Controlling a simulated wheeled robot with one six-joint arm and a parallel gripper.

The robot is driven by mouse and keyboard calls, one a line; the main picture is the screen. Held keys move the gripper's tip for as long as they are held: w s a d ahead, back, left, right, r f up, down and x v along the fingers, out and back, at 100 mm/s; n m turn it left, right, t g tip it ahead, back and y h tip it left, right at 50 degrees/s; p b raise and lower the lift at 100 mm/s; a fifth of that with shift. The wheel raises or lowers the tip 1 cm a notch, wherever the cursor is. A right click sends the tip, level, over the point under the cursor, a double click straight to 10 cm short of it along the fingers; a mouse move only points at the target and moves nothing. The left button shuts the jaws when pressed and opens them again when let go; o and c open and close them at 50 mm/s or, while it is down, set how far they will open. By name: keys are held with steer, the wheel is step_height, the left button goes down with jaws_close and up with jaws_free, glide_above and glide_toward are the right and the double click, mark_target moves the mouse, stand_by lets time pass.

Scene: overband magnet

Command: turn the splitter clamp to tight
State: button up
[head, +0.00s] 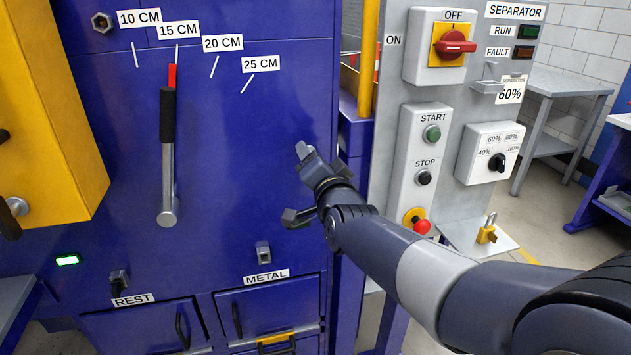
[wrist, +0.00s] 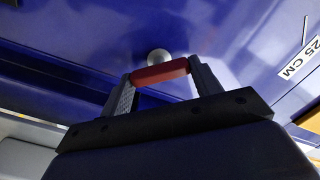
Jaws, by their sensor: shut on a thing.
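The splitter clamp appears as a red handle bar (wrist: 160,72) in the wrist view, in front of a grey round end on the blue panel. My gripper (wrist: 161,78) is shut on this bar, with one finger at each end. In the head view my gripper (head: 300,185) is at the right part of the blue panel, below the 25 CM label, and the red bar is not visible there. No tight or loose marking shows. A long splitter lever (head: 168,150) with a black grip and red tip stands upright near the 15 CM mark.
A yellow housing (head: 60,110) stands at the left. A grey control panel with a red rotary switch (head: 453,47), start and stop buttons and a 60% dial (head: 497,162) is at the right. REST and METAL drawers (head: 265,305) are below. A small table (head: 570,82) stands behind.

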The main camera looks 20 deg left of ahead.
steer(key=shift+f+m+b, duration=0.15)
steer(key=shift+m+b, duration=3.6)
steer(key=shift+m, duration=0.35)
steer(key=o, duration=1)
steer(key=shift+p+v, duration=0.5)
steer(key=shift+v, duration=4.9)
steer(key=shift+a, duration=0.1)
